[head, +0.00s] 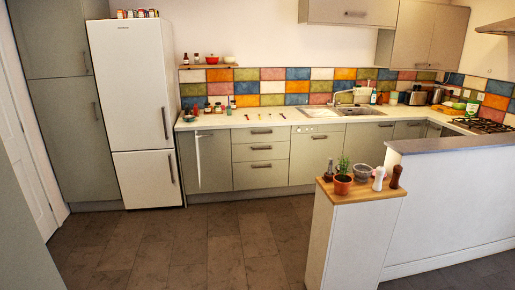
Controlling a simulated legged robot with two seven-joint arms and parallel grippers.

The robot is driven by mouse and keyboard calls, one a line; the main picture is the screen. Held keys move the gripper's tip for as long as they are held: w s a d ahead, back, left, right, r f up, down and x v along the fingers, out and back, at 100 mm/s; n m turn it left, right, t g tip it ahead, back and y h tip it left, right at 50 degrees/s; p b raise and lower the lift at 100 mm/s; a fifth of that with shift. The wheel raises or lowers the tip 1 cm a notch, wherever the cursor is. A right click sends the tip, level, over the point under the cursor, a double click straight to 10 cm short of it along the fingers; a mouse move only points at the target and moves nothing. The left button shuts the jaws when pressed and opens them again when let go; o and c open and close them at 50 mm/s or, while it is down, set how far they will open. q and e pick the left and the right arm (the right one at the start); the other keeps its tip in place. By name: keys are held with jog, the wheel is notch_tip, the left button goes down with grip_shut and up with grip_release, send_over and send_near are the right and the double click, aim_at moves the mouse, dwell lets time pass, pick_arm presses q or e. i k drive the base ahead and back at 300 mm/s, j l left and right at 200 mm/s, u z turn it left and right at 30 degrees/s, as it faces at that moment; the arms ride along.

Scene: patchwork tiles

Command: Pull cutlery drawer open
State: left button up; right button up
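A stack of three grey-green drawers stands under the worktop, left of the middle of the head view. The top drawer (241,137), the middle drawer (241,154) and the bottom drawer (241,176) each have a dark horizontal bar handle. All three fronts look flush and closed. No label shows which one is the cutlery drawer, and their insides are hidden. Neither of my grippers is in view.
A white fridge-freezer (130,90) stands left of the drawers. A cupboard (217,165) with a pale vertical strip adjoins them. A wood-topped half wall (350,235) with a potted plant (343,184) stands front right. The tiled floor (210,240) before the drawers is clear.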

aim_at(275, 133)
jog(key=i, duration=1.85)
jog(key=i+z, duration=0.1)
jog(key=i, duration=0.8)
jog(key=i+j, duration=0.15)
jog(key=i, duration=0.8)
jog(key=i+j, duration=0.1)
jog(key=i, duration=0.8)
jog(key=i+j+z, duration=0.1)
jog(key=i, duration=0.85)
